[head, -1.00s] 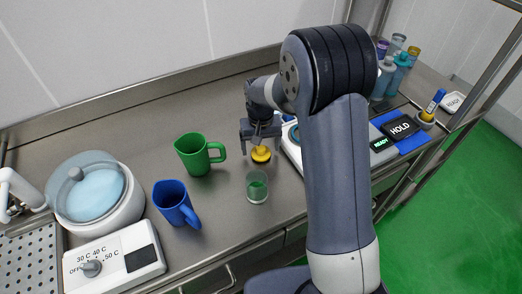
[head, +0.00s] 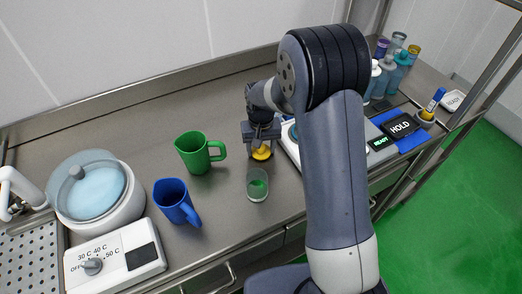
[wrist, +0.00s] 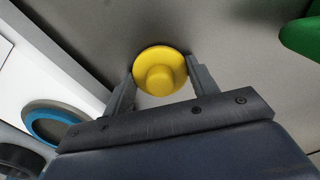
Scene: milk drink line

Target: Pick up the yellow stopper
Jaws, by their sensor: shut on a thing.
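The yellow stopper (head: 261,153) is on the steel counter just right of the green mug (head: 194,158), or very close above it; I cannot tell which. In the wrist view the stopper (wrist: 158,72) is a round yellow disc with a raised knob, between my two fingers. My gripper (head: 261,146) points down over the stopper and is shut on it. The fingers of my gripper (wrist: 160,78) reach both sides of the stopper.
A clear glass with green content (head: 257,186) stands just in front of the stopper. A blue mug (head: 173,200) is to the left. A white device with a blue ring (wrist: 52,122) lies close on the other side. Bottles (head: 385,75) stand at the back right.

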